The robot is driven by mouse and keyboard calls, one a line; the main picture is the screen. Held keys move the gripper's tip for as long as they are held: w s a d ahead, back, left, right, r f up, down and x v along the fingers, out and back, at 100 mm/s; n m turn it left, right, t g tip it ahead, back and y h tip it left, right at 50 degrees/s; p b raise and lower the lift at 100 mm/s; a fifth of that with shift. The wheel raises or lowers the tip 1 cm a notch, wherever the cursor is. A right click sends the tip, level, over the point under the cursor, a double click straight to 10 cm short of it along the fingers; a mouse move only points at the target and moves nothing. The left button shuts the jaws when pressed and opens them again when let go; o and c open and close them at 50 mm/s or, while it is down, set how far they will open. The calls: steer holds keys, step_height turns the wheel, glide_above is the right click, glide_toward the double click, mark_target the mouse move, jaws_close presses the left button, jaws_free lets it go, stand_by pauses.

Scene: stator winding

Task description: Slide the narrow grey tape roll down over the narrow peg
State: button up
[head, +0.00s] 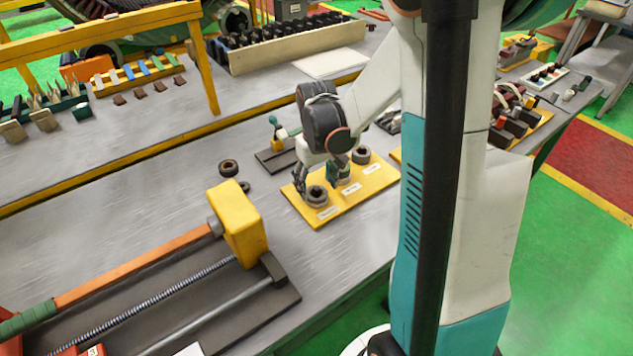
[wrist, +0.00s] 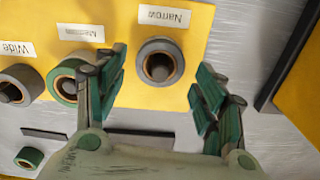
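The narrow grey tape roll (wrist: 143,56) sits around the peg (wrist: 159,69) beside the "Narrow" label (wrist: 164,16) on the yellow board (wrist: 218,40). In the head view the grey roll (head: 317,198) is at the near left end of the board (head: 335,209) and looks flat on it. My gripper (wrist: 161,84) is open, with one finger on each side of the roll and gaps to it in the wrist view. In the head view my gripper (head: 322,181) is low over the board and partly hides it.
A green roll (wrist: 62,82) is on the middle peg and a grey roll (wrist: 20,75) on the "Wide" peg. Dark rings (head: 229,168) lie loose left of the board. A yellow vise-like block (head: 237,222) stands nearer on the left.

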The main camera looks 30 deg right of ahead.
stand_by(0.3)
step_height(320, 180, up, 12)
stand_by(0.6)
stand_by(0.5)
